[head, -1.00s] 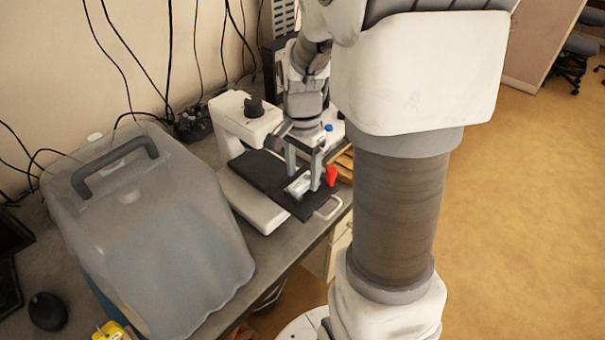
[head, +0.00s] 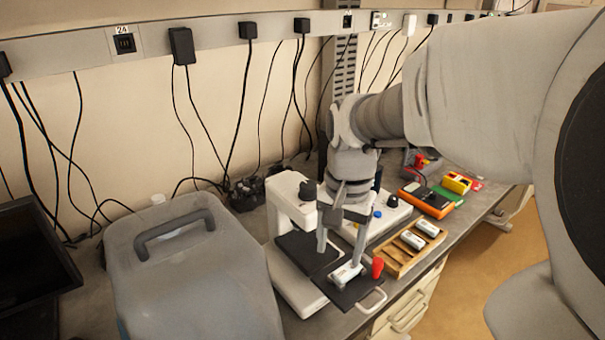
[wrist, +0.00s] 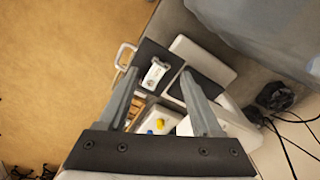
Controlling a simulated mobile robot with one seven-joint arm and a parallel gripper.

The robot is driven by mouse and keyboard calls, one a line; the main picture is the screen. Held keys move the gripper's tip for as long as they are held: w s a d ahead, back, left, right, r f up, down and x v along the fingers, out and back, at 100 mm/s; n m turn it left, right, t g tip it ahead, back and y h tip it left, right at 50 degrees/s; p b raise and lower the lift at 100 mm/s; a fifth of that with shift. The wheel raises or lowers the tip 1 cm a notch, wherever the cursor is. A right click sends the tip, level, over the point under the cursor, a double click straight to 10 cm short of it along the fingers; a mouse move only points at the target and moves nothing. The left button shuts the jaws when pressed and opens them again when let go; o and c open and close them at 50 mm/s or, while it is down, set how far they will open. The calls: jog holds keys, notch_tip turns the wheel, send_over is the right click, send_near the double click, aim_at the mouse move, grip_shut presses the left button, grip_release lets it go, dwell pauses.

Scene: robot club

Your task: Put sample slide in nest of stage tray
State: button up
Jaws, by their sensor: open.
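The sample slide (head: 347,273), a small white piece, lies on the black stage tray (head: 344,299) near the tray's handle (head: 373,301). In the wrist view the slide (wrist: 155,73) shows between the fingers on the dark tray (wrist: 153,52). My gripper (head: 339,258) is open, with its fingers above and to either side of the slide; both fingers also show apart in the wrist view (wrist: 160,74). Whether the slide sits fully flat in the nest cannot be told. The tray rests at the white microscope (head: 285,212).
A red knob (head: 377,267) stands beside the tray. A wooden rack (head: 405,261) with white pieces is to the right, and a white box with a blue button (head: 391,201) is behind. A large grey covered case (head: 190,275) stands on the left.

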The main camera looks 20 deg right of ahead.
jog(key=s+a+r+n+t, duration=0.5)
jog(key=s+a+n, duration=0.1)
jog(key=s+n, duration=0.2)
jog(key=shift+n, duration=0.4)
jog(key=shift+d+r, duration=0.1)
dwell(1.3)
